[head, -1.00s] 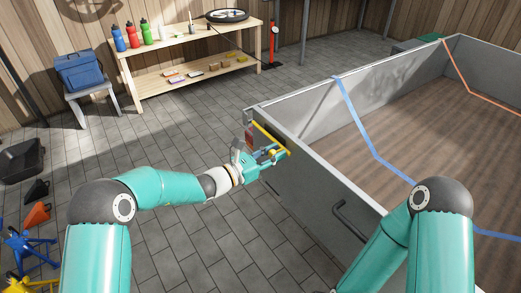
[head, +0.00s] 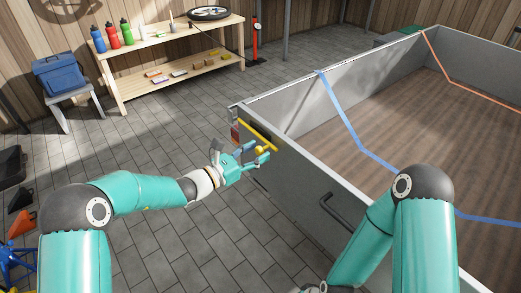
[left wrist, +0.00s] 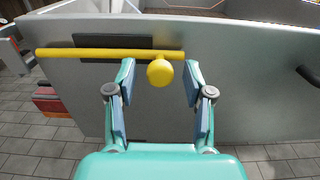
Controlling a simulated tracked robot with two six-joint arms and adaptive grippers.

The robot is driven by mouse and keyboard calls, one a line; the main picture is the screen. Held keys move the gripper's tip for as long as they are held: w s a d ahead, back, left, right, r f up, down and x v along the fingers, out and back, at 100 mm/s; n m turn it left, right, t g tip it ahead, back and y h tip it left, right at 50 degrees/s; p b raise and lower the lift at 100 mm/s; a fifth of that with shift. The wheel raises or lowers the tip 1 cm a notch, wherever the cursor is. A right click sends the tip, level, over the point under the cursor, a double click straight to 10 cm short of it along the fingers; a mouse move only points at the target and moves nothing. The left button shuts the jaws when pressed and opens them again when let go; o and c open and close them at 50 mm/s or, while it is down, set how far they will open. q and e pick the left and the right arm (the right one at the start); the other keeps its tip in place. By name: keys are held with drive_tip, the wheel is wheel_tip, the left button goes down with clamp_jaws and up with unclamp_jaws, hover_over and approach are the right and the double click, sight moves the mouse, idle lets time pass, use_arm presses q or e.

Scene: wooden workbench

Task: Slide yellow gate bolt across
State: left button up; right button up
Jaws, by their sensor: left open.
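The yellow gate bolt (left wrist: 75,54) is a straight horizontal bar with a round knob (left wrist: 159,72) under its right part. It runs along the grey gate panel (left wrist: 245,75), in front of a dark plate, and its left end reaches the panel's left edge. My left gripper (left wrist: 159,78) is open, with one finger on each side of the knob and gaps on both sides. In the head view the bolt (head: 253,130) lies along the panel's outer face, and my left gripper (head: 259,153) is at its near part.
A black handle (head: 334,209) sticks out of the panel to the right of the bolt. A reddish block (left wrist: 52,100) is at the panel's left end. A wooden shelf bench (head: 170,88) stands behind.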

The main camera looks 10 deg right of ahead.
use_arm(q)
drive_tip(key=v, duration=1)
drive_tip(key=shift+s+f, duration=0.1)
drive_tip(key=shift+s, duration=0.05)
